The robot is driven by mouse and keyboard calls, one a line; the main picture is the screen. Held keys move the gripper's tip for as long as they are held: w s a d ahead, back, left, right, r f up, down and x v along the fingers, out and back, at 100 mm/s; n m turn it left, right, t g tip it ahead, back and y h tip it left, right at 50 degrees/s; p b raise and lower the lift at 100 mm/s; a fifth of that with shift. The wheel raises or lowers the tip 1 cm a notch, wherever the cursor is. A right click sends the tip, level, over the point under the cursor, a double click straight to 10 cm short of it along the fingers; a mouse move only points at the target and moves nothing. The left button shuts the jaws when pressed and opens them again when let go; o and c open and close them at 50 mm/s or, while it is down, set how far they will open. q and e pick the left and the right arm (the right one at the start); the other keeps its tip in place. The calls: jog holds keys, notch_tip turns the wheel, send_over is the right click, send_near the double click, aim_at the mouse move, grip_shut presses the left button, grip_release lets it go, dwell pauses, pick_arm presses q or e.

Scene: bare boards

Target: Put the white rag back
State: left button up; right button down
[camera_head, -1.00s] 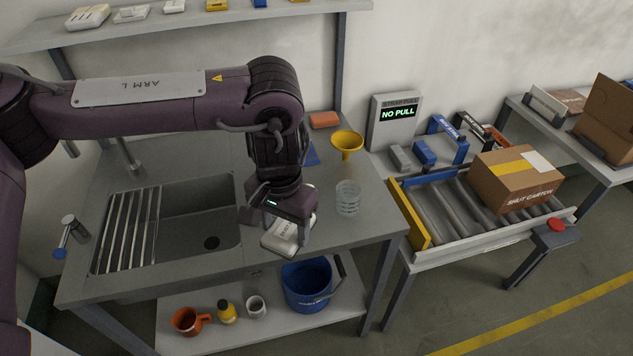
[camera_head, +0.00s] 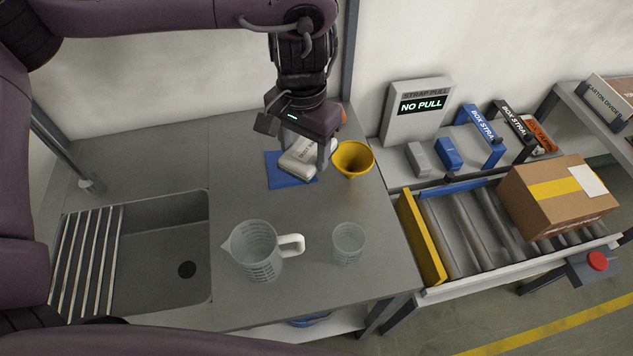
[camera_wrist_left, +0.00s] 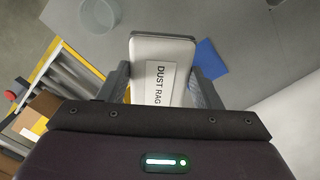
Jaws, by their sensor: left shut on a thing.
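The white rag (camera_head: 301,156), a folded white block labelled "DUST RAG", is in my left gripper (camera_head: 312,150). In the left wrist view the rag (camera_wrist_left: 160,62) sits between the two fingers (camera_wrist_left: 160,88), which are shut on it. In the head view the rag appears over or just beside a blue mat (camera_head: 284,172) on the counter; whether it touches the surface I cannot tell. The mat also shows in the left wrist view (camera_wrist_left: 211,58). My right gripper is not in view.
A yellow funnel (camera_head: 353,160) stands close right of the rag. A measuring jug (camera_head: 256,252) and a clear beaker (camera_head: 348,243) stand nearer on the counter (camera_head: 310,290). The sink (camera_head: 165,250) is at left. A roller conveyor (camera_head: 465,235) with a carton (camera_head: 560,195) is at right.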

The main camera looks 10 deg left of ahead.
pick_arm(q)
jog(key=shift+w+f, duration=0.15)
jog(key=f, duration=0.9)
jog(key=s+f, duration=0.1)
jog(key=f, duration=0.4)
jog(key=shift+f+b, duration=0.35)
jog(key=shift+f, duration=0.2)
notch_tip(320, 180, down, 3)
jog(key=shift+s+f+b, duration=0.1)
jog(key=shift+b, duration=0.3)
jog(key=shift+f, duration=0.4)
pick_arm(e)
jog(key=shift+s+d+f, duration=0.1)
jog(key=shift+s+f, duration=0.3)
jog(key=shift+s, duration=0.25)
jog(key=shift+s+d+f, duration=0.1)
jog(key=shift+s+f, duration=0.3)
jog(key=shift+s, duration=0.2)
